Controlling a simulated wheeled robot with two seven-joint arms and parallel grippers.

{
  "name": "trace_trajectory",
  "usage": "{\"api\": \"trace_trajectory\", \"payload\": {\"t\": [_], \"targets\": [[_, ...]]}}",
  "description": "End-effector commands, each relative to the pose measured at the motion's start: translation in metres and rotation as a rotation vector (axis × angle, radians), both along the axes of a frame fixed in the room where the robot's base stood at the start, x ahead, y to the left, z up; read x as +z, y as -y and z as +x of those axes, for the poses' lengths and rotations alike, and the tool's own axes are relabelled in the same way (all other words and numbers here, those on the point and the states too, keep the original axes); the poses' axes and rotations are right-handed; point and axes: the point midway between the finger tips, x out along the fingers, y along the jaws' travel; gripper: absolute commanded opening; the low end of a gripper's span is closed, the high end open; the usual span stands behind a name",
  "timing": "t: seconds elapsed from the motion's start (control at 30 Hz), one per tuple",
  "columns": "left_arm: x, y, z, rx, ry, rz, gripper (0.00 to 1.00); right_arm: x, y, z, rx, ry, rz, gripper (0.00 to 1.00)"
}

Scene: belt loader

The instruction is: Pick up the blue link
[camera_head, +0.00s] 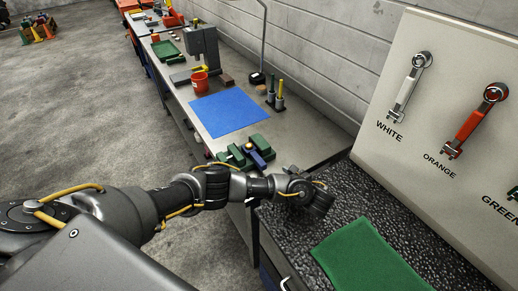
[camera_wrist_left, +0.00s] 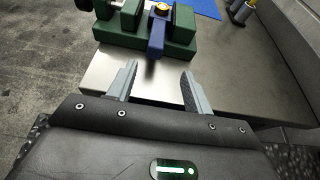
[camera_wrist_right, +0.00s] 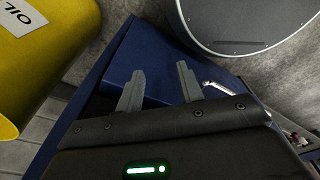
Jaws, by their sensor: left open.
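The blue link (camera_head: 258,149) sits in a green vise-like fixture (camera_head: 237,155) at the near end of the grey bench. In the left wrist view the blue link (camera_wrist_left: 156,36) points toward me, with a yellow-orange round part at its far end. My left gripper (camera_wrist_left: 158,76) is open and empty, its fingers apart on either side of the link's line but short of it. In the head view the left gripper (camera_head: 318,200) is over the dark speckled counter. My right gripper (camera_wrist_right: 161,70) is open and empty, away from the link.
A green mat (camera_head: 368,258) lies on the speckled counter. A yellow oil container (camera_wrist_right: 45,50) is near my right gripper.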

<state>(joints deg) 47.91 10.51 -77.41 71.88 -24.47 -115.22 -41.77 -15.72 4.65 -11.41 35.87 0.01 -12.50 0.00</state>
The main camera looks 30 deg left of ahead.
Motion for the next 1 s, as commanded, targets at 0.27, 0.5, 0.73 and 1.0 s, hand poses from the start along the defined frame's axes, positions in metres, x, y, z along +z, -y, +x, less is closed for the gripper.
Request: {"api": "trace_trajectory", "payload": {"t": [0.27, 0.5, 0.73, 1.0], "targets": [[-0.016, -0.017, 0.009, 0.004, 0.001, -0.002, 0.51, -0.031, 0.001, -0.042, 0.000, -0.057, -0.003, 0.37], [-0.024, -0.039, 0.023, 0.001, 0.000, -0.001, 0.51, -0.060, 0.000, -0.033, 0.000, -0.045, -0.002, 0.37], [-0.022, -0.045, 0.026, 0.000, 0.000, -0.001, 0.51, -0.063, -0.003, -0.012, -0.001, -0.014, 0.003, 0.37], [-0.035, -0.063, 0.034, 0.003, 0.001, -0.002, 0.51, -0.091, -0.002, -0.029, 0.000, -0.035, 0.002, 0.37]]}}
